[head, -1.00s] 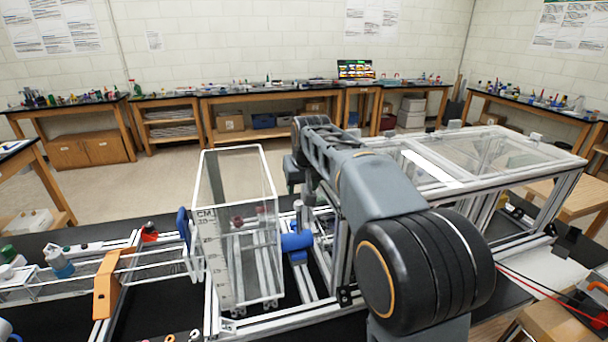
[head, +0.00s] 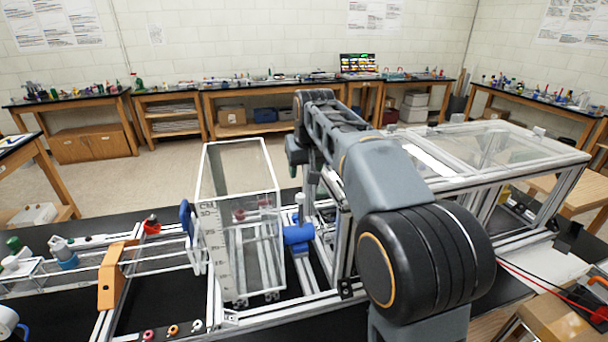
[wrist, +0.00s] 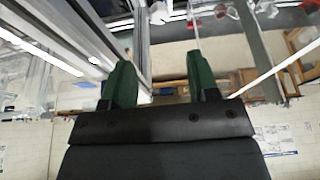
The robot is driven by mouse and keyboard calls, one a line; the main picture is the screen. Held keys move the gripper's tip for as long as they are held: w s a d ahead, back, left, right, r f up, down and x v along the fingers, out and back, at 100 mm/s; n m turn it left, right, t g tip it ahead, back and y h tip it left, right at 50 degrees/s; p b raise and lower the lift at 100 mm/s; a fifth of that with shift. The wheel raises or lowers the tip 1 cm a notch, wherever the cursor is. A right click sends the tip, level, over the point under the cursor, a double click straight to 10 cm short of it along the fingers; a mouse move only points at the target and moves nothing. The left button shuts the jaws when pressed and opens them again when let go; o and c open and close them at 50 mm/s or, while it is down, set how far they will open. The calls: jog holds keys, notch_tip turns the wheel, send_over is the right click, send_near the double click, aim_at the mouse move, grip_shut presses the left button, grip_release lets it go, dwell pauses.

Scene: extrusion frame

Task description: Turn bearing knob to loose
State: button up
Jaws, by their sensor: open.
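My gripper (wrist: 162,78) shows in the wrist view with two dark green fingers spread wide and nothing between them. Small dark red knobs (head: 239,215) show through the clear box on the frame. A red knob (wrist: 221,11) also appears at the top of the wrist view, apart from the fingers. Another red knob with a black base (head: 151,224) stands left of the clear box. I cannot tell which of these is the bearing knob or its setting.
A clear open-topped box (head: 238,168) with a ruler strip stands just left of my arm. A blue cylinder (head: 298,235) sits beside it. A clear-topped enclosure (head: 500,145) fills the right. An orange bracket (head: 111,275) and several small coloured knobs (head: 172,331) lie front left.

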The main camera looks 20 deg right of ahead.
jog(key=g+p, duration=0.1)
jog(key=g, duration=0.1)
send_over(300, 195)
jog(key=w, duration=0.2)
jog(key=f, duration=0.1)
jog(key=f+b, duration=0.1)
jog(key=f, duration=0.2)
jog(key=s+f+g+b, duration=0.1)
jog(key=f, duration=0.2)
jog(key=s+f+g+b, duration=0.1)
jog(key=f+b, duration=0.1)
jog(key=f, duration=0.2)
jog(key=shift+s+f, duration=0.1)
